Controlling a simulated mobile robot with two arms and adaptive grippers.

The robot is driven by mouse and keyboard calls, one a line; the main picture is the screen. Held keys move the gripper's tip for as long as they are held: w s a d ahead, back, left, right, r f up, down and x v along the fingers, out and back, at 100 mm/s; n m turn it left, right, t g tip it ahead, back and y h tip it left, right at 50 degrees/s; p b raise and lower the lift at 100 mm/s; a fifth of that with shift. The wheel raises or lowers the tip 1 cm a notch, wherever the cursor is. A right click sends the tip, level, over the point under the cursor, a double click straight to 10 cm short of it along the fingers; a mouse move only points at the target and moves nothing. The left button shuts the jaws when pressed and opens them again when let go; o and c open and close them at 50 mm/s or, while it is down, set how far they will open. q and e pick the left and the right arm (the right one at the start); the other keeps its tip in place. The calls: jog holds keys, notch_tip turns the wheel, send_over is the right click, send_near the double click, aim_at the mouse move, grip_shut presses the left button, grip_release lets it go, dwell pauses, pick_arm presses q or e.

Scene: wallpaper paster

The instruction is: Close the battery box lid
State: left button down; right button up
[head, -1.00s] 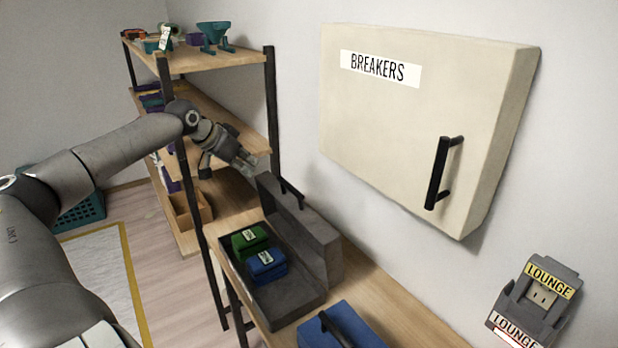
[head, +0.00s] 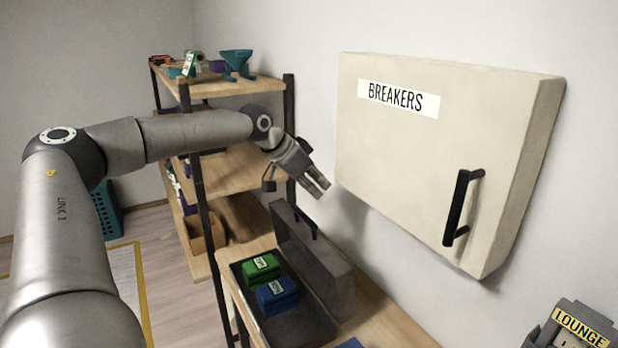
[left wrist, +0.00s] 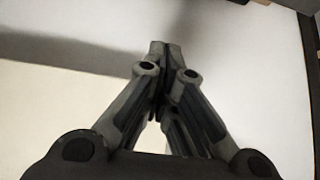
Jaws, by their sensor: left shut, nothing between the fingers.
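The grey battery box sits open on the wooden workbench in the head view. Its lid (head: 312,258) stands upright along the wall side, with a black handle (head: 306,222) on its edge. Its tray (head: 306,325) holds a green battery (head: 262,267) and a blue battery (head: 277,294). My left gripper (head: 322,188) is shut and empty, above the lid's far end and close to the wall; I cannot tell whether it touches the lid. The left wrist view shows its fingers together (left wrist: 158,46) against a pale surface. My right gripper is not in view.
A cream breaker cabinet (head: 440,150) with a black handle is on the wall at right. A shelf rack (head: 230,160) with several items stands behind my left arm. A lounge-labelled wall fixture (head: 582,325) is at lower right. A blue item shows at the bottom edge.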

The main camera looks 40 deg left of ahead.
aim_at(309, 228)
pick_arm(q)
jog(key=f+p, duration=0.1)
jog(key=f, duration=0.2)
jog(key=shift+s+a+f+p, duration=0.1)
jog(key=shift+s+a+p, duration=0.1)
jog(key=shift+s+p, duration=0.2)
jog(key=shift+s+f, duration=0.25)
jog(key=shift+s, duration=0.15)
jog(key=shift+f, duration=0.1)
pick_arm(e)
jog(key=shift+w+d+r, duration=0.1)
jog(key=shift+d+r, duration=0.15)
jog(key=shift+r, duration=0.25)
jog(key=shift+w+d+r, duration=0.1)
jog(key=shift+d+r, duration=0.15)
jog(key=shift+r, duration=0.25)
pick_arm(q)
jog(key=shift+s+a+p, duration=0.2)
jog(key=shift+p, duration=0.1)
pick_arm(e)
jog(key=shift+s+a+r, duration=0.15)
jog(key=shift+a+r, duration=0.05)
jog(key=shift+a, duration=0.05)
